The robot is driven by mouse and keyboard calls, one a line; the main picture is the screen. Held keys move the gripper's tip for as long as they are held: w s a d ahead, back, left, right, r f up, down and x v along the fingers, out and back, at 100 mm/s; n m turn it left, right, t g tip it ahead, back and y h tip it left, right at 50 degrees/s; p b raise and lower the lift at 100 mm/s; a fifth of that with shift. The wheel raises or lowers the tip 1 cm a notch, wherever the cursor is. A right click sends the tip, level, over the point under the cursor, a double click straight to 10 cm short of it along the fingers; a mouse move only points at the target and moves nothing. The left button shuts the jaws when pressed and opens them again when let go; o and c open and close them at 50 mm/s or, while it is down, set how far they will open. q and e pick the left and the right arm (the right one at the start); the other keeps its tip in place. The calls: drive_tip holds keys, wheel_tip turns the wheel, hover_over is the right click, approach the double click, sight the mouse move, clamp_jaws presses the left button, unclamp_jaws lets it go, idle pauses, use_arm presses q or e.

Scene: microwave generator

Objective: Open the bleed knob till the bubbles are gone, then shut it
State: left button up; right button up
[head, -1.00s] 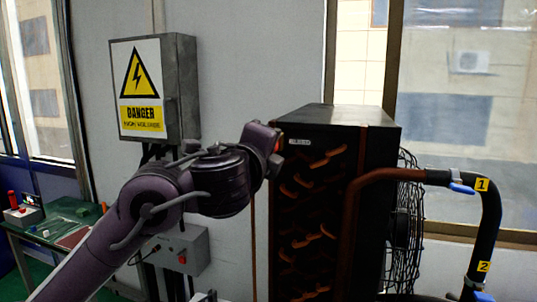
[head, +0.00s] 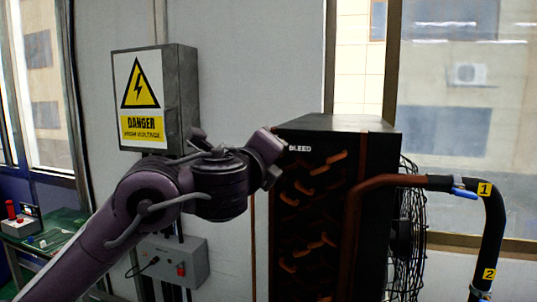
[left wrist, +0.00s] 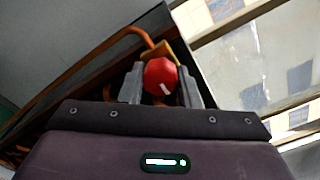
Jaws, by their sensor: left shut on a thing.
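The red bleed knob (left wrist: 161,76), with a white mark on its face, sits between the two grey fingers of my left gripper (left wrist: 161,86) in the left wrist view. The fingers are shut on it from both sides. In the head view my left gripper (head: 276,150) is at the upper left edge of the black coil unit (head: 372,139), beside the white BLEED label (head: 300,148); the knob is hidden there. A brass-coloured fitting and copper pipe (left wrist: 142,36) show behind the knob in the wrist view. I cannot make out any bubbles. My right gripper is not in view.
A thick black pipe (head: 494,225) with blue-handled valves tagged 1 and 2 stands at the right. A fan guard (head: 410,230) is behind the coil unit. A high-voltage box (head: 180,100) and a grey switch box (head: 185,262) are on the left wall.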

use_arm(q)
drive_tip(key=shift+f, duration=0.1)
drive_tip(key=o, duration=1)
drive_tip(key=shift+s, duration=0.1)
drive_tip(key=shift+v, duration=3.8)
